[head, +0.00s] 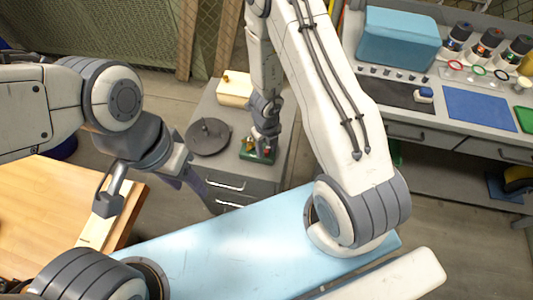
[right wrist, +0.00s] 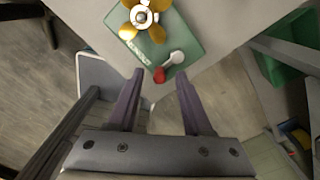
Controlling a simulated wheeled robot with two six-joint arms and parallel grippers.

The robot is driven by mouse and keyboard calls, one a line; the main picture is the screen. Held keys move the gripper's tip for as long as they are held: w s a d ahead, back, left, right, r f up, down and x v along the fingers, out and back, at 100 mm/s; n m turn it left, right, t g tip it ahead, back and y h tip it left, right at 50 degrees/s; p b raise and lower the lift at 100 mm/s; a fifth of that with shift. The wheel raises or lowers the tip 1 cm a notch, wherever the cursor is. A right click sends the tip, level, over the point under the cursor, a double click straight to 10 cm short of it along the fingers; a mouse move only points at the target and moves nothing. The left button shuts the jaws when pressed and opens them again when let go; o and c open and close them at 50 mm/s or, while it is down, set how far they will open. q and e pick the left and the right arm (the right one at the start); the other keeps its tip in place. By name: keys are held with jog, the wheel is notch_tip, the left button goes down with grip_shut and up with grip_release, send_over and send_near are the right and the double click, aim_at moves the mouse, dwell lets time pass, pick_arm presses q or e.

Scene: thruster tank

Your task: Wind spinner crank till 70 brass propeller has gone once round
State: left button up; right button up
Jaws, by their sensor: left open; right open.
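In the right wrist view the spinner has a green base plate (right wrist: 185,40) with white lettering. A brass propeller (right wrist: 129,32) with a pale hub sits on it, partly cut off by the top edge. A white crank arm (right wrist: 176,57) ends in a red knob (right wrist: 160,75). My right gripper (right wrist: 160,78) is open, with its fingertips on either side of the knob in the picture; I cannot tell if they touch it. In the head view the green base (head: 268,157) is partly hidden under my right gripper (head: 259,147). My left gripper (head: 190,182) is open, away from the spinner.
The spinner stands on a grey drawer cabinet (head: 225,170), beside a dark round disc (head: 208,136) and a cream block (head: 236,90). A wooden table (head: 40,200) is at left. A workbench with jars and a blue box (head: 398,38) is at right.

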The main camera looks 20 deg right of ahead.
jog(key=shift+f, duration=0.15)
jog(key=shift+c, duration=0.3)
grip_shut()
